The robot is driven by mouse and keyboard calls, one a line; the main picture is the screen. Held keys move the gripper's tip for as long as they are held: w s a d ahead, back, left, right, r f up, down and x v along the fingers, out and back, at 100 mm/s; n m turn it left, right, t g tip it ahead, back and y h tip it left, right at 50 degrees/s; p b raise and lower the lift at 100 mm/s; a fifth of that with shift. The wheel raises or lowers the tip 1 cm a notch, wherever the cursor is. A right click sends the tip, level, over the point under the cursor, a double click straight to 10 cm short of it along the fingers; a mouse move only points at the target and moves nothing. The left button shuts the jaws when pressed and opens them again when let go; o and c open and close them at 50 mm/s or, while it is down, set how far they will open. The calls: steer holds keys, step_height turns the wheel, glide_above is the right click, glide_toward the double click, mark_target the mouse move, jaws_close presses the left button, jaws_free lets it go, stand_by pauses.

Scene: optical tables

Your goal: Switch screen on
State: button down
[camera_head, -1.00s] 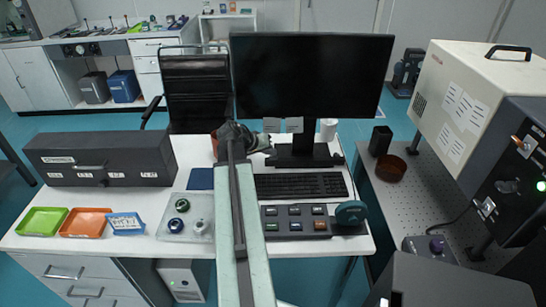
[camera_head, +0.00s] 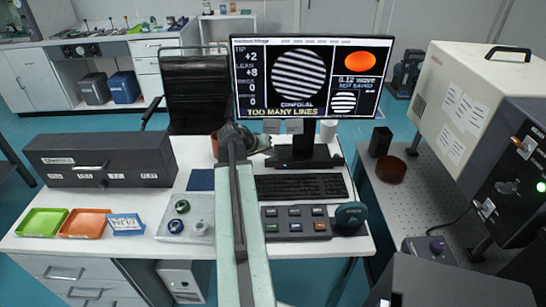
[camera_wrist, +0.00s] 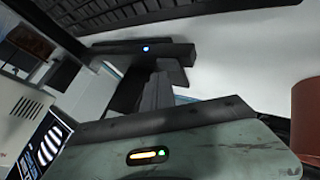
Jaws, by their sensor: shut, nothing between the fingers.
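The screen (camera_head: 305,80) is lit in the head view. It shows striped fringes, an orange oval and yellow text reading "TOO MANY LINES". Part of the lit screen (camera_wrist: 48,143) also shows at the lower left of the wrist view. Its dark stand (camera_head: 310,155) rises behind the keyboard. My gripper (camera_head: 266,143) is small in the head view, at the left of the stand. In the wrist view my gripper (camera_wrist: 157,92) is shut and empty, close to a dark bar (camera_wrist: 120,47) with a lit blue dot (camera_wrist: 147,48). I cannot tell whether they touch.
A keyboard (camera_head: 300,187) and a button panel (camera_head: 296,221) lie on the white desk. A white cup (camera_head: 328,130) stands behind the stand. A dark case (camera_head: 100,160), green tray (camera_head: 41,222) and orange tray (camera_head: 84,223) are left. Beige equipment (camera_head: 480,100) is right.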

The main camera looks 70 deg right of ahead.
mark_target(271, 160)
step_height(271, 160, up, 6)
steer(key=p, duration=0.6)
steer(key=shift+r, duration=0.1)
